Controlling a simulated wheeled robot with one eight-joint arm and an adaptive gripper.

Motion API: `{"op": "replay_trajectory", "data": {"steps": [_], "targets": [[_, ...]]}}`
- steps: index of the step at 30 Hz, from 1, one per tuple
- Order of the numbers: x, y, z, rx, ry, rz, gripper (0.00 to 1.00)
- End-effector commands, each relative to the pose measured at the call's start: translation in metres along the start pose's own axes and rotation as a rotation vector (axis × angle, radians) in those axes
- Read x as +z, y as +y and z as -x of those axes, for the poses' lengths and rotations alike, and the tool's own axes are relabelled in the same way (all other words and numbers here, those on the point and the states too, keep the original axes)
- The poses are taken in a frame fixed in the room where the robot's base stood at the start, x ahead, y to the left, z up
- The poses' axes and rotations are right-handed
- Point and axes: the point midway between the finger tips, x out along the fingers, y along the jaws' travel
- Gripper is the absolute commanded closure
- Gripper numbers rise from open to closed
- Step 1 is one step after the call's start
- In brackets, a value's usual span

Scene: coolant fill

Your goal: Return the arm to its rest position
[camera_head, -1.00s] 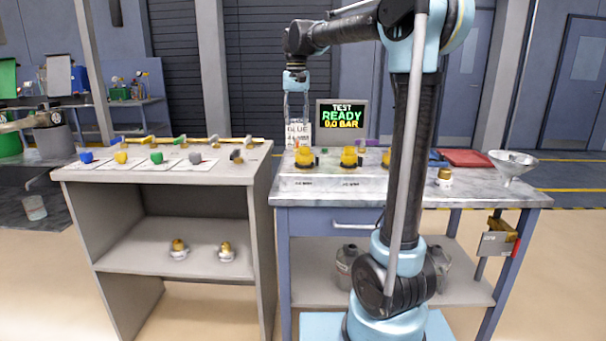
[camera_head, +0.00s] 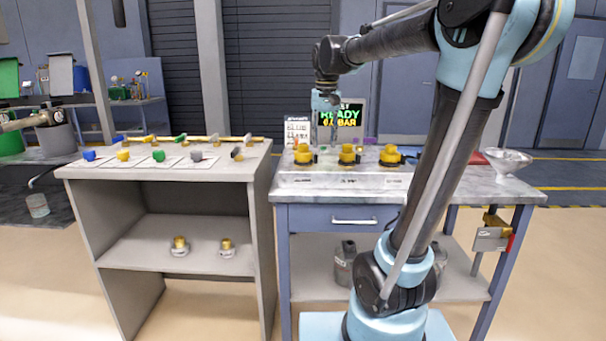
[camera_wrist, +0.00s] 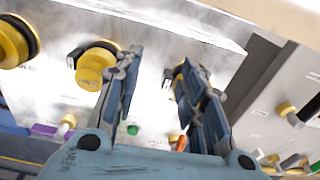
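My gripper (camera_head: 324,136) hangs from the raised arm above the back of the marble-topped bench (camera_head: 470,193), in front of the test screen (camera_head: 352,114). Its two fingers point down and stand apart, with nothing held between them. In the wrist view my gripper (camera_wrist: 162,62) also shows open and empty. Yellow caps on dark fittings (camera_head: 347,154) stand in a row on the bench below and in front of it. One yellow cap (camera_wrist: 96,66) shows beside the left finger in the wrist view, and another is partly hidden behind the right finger.
The grey shelf unit (camera_head: 215,173) at left bears coloured connectors. Two brass fittings (camera_head: 180,243) sit on its lower shelf. A metal funnel (camera_head: 508,160) is at the bench's right end. A white sign (camera_head: 297,131) stands behind the caps, left of the gripper. Open air surrounds the upper arm.

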Motion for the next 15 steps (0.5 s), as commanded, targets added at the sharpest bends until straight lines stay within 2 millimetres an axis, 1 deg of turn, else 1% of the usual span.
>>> {"op": "replay_trajectory", "data": {"steps": [1, 6, 11, 15], "targets": [[0.015, 0.011, -0.009, -0.001, 0.006, -0.003, 0.63], [0.057, 0.042, -0.037, -0.002, 0.029, -0.003, 0.63], [0.097, 0.065, -0.069, -0.002, 0.05, 0.0, 0.63], [0.132, 0.082, -0.1, 0.0, 0.07, 0.002, 0.63]]}}
